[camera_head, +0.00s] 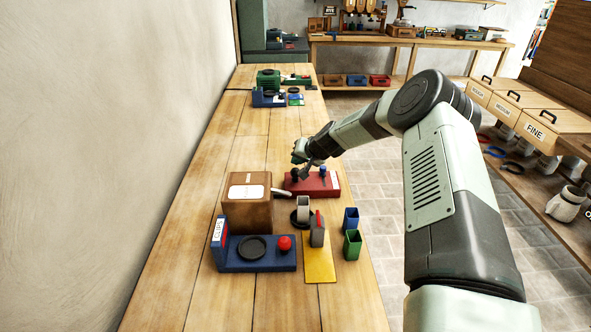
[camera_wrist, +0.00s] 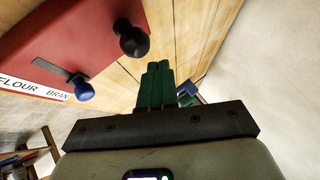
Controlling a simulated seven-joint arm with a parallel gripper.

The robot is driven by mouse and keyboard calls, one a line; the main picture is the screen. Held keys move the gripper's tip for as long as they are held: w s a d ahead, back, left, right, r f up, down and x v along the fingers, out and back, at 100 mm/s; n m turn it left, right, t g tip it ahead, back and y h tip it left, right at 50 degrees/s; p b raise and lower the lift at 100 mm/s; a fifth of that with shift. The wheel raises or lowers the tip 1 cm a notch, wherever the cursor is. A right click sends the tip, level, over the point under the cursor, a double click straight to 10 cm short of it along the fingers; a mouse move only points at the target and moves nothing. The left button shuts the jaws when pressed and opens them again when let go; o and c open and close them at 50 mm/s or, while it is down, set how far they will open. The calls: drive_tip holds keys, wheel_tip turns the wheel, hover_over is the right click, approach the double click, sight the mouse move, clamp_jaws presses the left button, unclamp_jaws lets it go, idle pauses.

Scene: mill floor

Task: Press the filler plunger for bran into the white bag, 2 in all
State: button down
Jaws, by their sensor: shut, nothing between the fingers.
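The red filler box (camera_head: 313,184) stands on the bench and has a black knob (camera_wrist: 131,38) and a blue knob (camera_wrist: 82,88) on top. In the wrist view, its label reads FLOUR and BRAN, with BRAN nearer the blue knob (camera_head: 322,169). My gripper (camera_head: 303,170) is low over the box's left end, near the black knob. Its green fingers (camera_wrist: 158,80) are together and empty, beside the black knob; I cannot tell if they touch it. A small pale open container (camera_head: 303,205), which may be the white bag, stands on a dark round plate in front of the filler.
A brown box (camera_head: 248,205) with a pale lever stands left. In front are a blue CLIPS unit (camera_head: 253,256) with a red ball, a yellow mat (camera_head: 319,262) and a grey container (camera_head: 317,235). Blue (camera_head: 351,220) and green (camera_head: 352,245) bins stand right.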

drive_tip(key=shift+f, duration=0.1)
idle(0.4)
drive_tip(key=shift+f, duration=0.35)
drive_tip(key=shift+f, duration=1)
idle(1.0)
drive_tip(key=shift+r, duration=1.4)
drive_tip(key=shift+r, duration=0.1)
drive_tip(key=shift+r, duration=2.4)
